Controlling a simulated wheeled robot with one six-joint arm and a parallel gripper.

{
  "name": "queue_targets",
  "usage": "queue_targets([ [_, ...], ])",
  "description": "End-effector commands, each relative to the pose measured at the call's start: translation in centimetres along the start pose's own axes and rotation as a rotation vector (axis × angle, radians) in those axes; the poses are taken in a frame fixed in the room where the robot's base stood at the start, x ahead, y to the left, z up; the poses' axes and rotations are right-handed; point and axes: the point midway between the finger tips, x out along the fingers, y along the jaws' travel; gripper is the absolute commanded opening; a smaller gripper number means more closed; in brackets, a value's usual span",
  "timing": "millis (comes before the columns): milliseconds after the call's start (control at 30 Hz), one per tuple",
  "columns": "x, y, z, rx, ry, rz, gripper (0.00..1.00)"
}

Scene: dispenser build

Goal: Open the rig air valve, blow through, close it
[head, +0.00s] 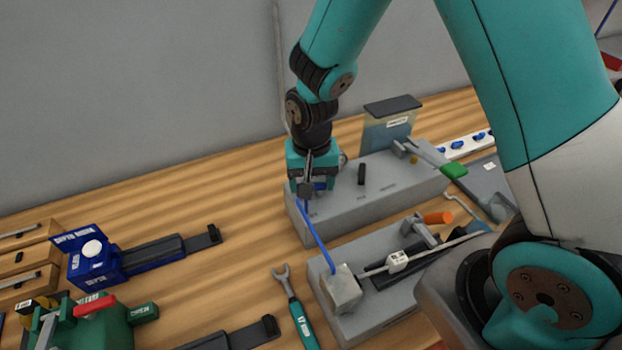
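The rig shows in the head view as a long grey block (345,207) on the wooden bench, with a clear labelled tank (386,134) behind it. My gripper (311,190) points down over the left end of this block. A small blue part shows at its fingertips; it may be the air valve, but the fingers hide most of it. I cannot tell whether the fingers are shut on it. A blue hose (318,238) runs from below the gripper to a second grey block (343,289) in front. A green-handled lever (453,171) lies at the rig's right end.
An orange-handled lever (438,218) stands on the front fixture. A wrench (294,308) lies left of it. A blue clamp-like tool (90,256), a green device (95,325) and wooden drawers (24,258) fill the left. Bare bench (235,200) lies left of the rig.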

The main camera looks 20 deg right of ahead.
Motion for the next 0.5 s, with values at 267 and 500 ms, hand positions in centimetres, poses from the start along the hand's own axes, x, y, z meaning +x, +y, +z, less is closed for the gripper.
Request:
queue_targets([
  [267,-0.06,0.02,0.28,-0.189,0.002,-0.001,0.42],
  [500,-0.08,0.07,0.47,-0.302,0.003,0.0,0.42],
])
